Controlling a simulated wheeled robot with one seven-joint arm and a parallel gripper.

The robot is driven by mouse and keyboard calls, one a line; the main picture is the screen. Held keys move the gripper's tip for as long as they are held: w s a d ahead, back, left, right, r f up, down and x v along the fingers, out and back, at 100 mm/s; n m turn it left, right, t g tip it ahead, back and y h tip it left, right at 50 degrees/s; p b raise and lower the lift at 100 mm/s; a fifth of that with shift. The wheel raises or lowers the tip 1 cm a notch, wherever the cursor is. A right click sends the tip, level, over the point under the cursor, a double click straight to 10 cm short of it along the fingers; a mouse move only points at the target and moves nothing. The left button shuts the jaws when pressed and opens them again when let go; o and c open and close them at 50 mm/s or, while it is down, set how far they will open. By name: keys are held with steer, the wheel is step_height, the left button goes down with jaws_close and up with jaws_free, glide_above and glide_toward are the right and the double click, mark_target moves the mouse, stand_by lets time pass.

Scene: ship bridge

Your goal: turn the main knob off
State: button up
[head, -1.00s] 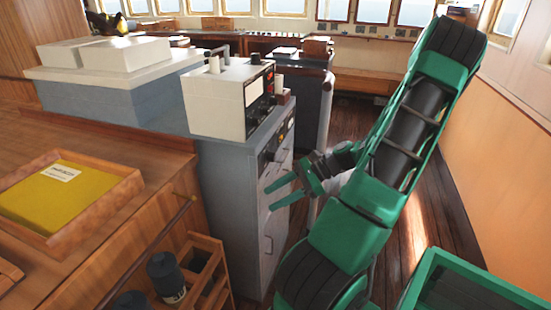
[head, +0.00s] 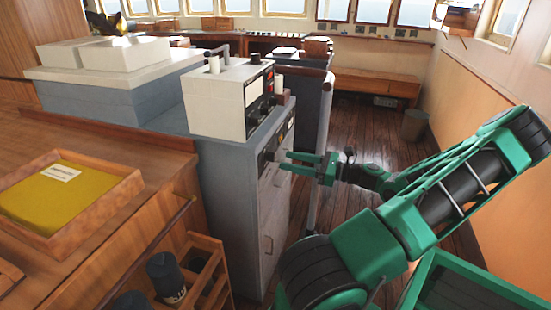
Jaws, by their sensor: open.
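The grey console cabinet (head: 232,190) stands in the middle of the head view, its control face turned right. A dark strip with small controls (head: 264,158) runs along the upper part of that face. They are too small and oblique to tell which is the main knob. My gripper (head: 284,161) points left at this strip, its two green fingers apart and empty. The fingertips are at or very near the face and overlap part of it. I cannot tell whether they touch or surround a knob.
A white instrument box (head: 216,105) sits on the cabinet. A wooden counter with a yellow item in a tray (head: 107,213) is at left. A handrail post (head: 322,140) stands behind the gripper. The wooden floor (head: 375,145) is clear toward the bin (head: 414,125).

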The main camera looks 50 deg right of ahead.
mark_target(275, 158)
steer(key=x, duration=0.6)
steer(key=shift+s, duration=0.1)
